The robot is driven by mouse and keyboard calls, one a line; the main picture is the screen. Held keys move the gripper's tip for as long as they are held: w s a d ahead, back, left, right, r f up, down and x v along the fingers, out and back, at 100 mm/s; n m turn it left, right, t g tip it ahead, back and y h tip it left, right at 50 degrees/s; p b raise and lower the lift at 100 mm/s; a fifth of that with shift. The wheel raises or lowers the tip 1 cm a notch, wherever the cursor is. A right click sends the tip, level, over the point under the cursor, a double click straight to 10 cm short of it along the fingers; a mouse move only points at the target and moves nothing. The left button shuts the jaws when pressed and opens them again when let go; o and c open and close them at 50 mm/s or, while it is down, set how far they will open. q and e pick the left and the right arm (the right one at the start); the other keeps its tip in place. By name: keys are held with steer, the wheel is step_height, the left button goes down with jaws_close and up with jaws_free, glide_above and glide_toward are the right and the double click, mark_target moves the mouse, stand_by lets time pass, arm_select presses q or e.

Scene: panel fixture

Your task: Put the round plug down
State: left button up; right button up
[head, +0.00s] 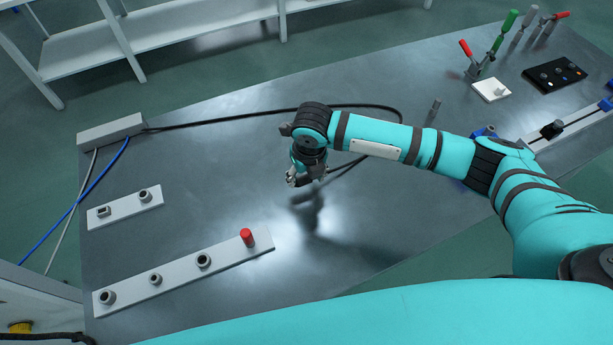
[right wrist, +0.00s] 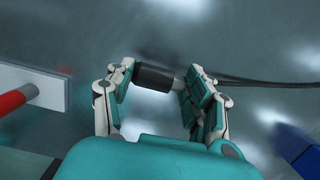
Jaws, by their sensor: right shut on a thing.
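The round plug (right wrist: 153,77) is a dark cylinder with a grey metal end, lying across between the fingers of my right gripper (right wrist: 158,84) in the right wrist view. The gripper is shut on it. A black cable (right wrist: 265,83) runs off to the right from beside the plug. In the head view my right gripper (head: 306,180) hangs over the middle of the grey table (head: 240,145), with its shadow below and to the right. The plug is hardly visible there, mostly hidden by the gripper. My left gripper is not in view.
A long white strip (head: 180,278) holds several round sockets and a red peg (head: 247,238). A shorter strip (head: 125,207) has two sockets. A grey box (head: 110,130) stands at the left edge. Clamps (head: 488,50) and a black panel (head: 555,75) are at back right. Table around the gripper is clear.

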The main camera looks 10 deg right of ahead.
mark_target(306, 187)
steer(key=shift+w+d, duration=0.15)
steer(key=shift+w, duration=0.15)
steer(key=shift+f, duration=0.2)
step_height(306, 187, down, 3)
steer(key=shift+r+p, duration=0.1)
steer(key=shift+p, duration=0.45)
steer(key=shift+f, duration=0.35)
steer(key=o, duration=1.1)
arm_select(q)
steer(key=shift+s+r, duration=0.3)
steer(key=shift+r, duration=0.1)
arm_select(e)
steer(key=shift+o, duration=0.2)
steer(key=shift+r, duration=0.1)
steer(key=r, duration=0.4)
steer(key=s+r, duration=0.1)
steer(key=r, duration=0.3)
steer(key=r+b, duration=0.1)
steer(key=r, duration=0.3)
steer(key=shift+s+d, duration=0.2)
steer(key=shift+s, duration=0.15)
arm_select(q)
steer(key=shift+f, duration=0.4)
